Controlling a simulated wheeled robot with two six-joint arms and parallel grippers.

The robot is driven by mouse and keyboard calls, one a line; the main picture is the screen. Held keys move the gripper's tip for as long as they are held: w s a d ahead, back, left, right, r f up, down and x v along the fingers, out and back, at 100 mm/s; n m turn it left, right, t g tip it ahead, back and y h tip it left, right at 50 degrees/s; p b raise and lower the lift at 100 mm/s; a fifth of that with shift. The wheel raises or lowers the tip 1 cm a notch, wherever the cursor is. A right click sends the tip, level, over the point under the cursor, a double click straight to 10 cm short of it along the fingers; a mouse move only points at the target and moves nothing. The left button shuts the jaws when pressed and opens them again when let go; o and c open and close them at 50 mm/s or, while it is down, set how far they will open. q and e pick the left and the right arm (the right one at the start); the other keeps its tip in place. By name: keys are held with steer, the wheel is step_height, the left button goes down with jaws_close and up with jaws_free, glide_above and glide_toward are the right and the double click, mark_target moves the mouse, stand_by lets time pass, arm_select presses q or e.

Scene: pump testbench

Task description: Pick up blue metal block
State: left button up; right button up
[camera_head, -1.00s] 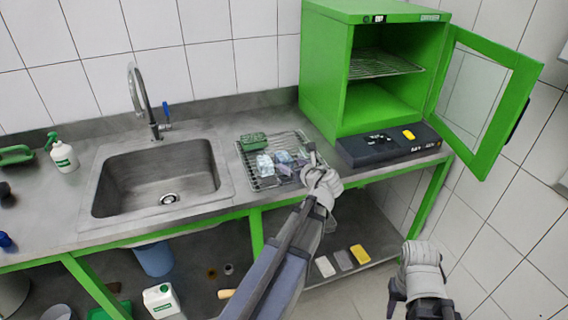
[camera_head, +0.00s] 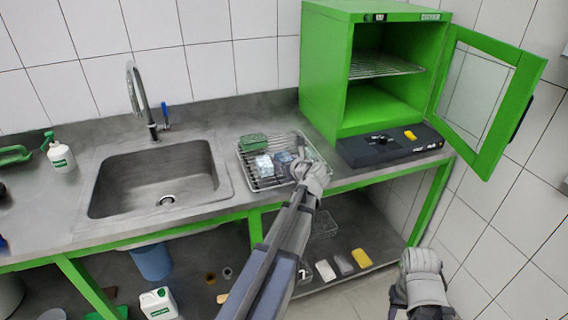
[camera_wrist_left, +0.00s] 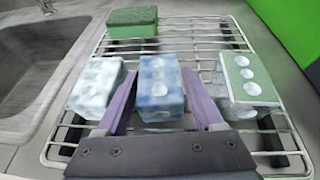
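The blue metal block (camera_wrist_left: 160,85), a pale-blue mottled block with round holes, lies on a wire rack (camera_head: 250,178) between two similar blocks. It also shows in the head view (camera_head: 284,158), close to my left gripper. My left gripper (camera_wrist_left: 160,78) is open, with one finger on each side of the blue block. The fingers are very near its sides; I cannot tell whether they touch. My right gripper (camera_head: 397,303) hangs at the lower right, away from the rack, and its fingers are too unclear to judge.
A whitish block (camera_wrist_left: 97,86) lies close left of the left finger, and a green-and-white block (camera_wrist_left: 248,80) lies to the right. A green sponge (camera_head: 253,142) sits at the rack's back. The sink (camera_head: 155,180) is left; a green cabinet (camera_head: 375,105) with an open door stands right.

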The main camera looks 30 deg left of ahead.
mark_target(284, 156)
arm_select(q)
jaws_close()
stand_by(0.3)
steer(key=shift+r, duration=0.1)
step_height(284, 156, up, 10)
steer(key=p, duration=1)
